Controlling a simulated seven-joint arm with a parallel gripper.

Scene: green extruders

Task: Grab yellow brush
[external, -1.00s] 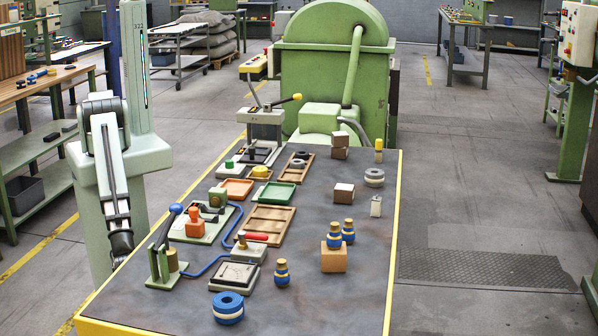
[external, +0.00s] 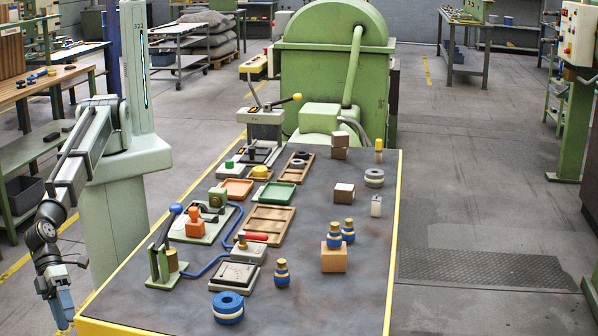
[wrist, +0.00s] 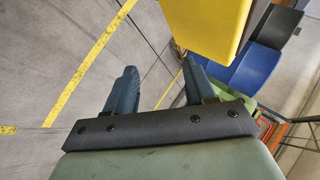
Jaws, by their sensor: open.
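I cannot clearly make out a yellow brush. A small upright piece with a yellow top (external: 379,144) stands at the far right of the table and may be it, but it is too small to tell. My gripper (external: 62,305) hangs low off the table's front left corner, far from that piece. In the wrist view my gripper (wrist: 160,75) has its two blue fingers apart with only floor between them. A large yellow surface (wrist: 205,28) fills the top of the wrist view; I cannot tell what it belongs to.
The dark table (external: 330,295) has a yellow edge and holds a blue ring stack (external: 228,309), a lever device (external: 163,260), wooden trays (external: 270,219) and an orange block (external: 334,258). A green machine (external: 335,75) stands behind. The table's front right is clear.

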